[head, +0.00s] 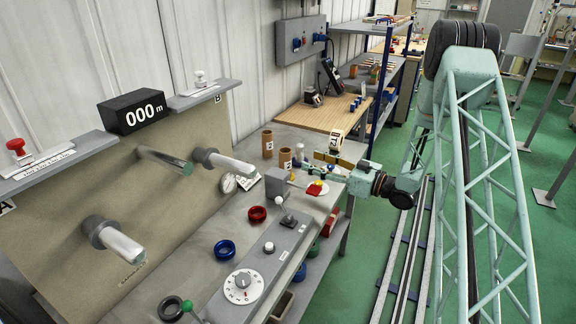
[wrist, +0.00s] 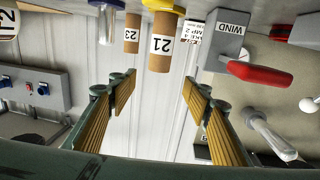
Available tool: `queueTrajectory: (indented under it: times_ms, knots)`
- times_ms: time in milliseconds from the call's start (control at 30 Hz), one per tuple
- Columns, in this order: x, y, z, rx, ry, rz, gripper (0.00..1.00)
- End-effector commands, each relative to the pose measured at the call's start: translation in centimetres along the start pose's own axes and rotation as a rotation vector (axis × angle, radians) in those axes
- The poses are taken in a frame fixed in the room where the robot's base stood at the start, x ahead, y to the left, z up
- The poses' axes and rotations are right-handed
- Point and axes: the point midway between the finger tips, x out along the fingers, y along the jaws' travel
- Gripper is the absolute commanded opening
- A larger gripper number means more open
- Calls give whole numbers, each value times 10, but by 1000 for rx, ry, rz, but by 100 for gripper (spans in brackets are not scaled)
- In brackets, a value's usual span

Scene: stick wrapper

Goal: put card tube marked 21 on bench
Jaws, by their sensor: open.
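The card tube marked 21 (wrist: 162,48) is a brown cylinder with a white label, near the top centre of the wrist view. It lies ahead of my gripper (wrist: 160,88), beyond and between the open fingers, apart from them. My gripper (head: 325,159) is open and empty, to the right of the tubes.
A grey WIND box with a red handle (wrist: 258,73) is just right of tube 21. A yellow-topped part (wrist: 165,6) overlaps the tube's upper end in the wrist view. Spindles (head: 228,164) jut from the panel.

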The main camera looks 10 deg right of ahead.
Motion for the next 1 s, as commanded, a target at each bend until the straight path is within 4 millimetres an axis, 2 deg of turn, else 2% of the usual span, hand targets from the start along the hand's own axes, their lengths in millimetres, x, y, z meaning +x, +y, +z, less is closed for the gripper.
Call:
queueTrajectory:
  times_ms: [567,767,1000]
  knots:
    - [2,-1,1,3,7,-4,45]
    - [17,-1,2,2,7,-5,45]
    - [45,-1,2,2,6,-6,45]
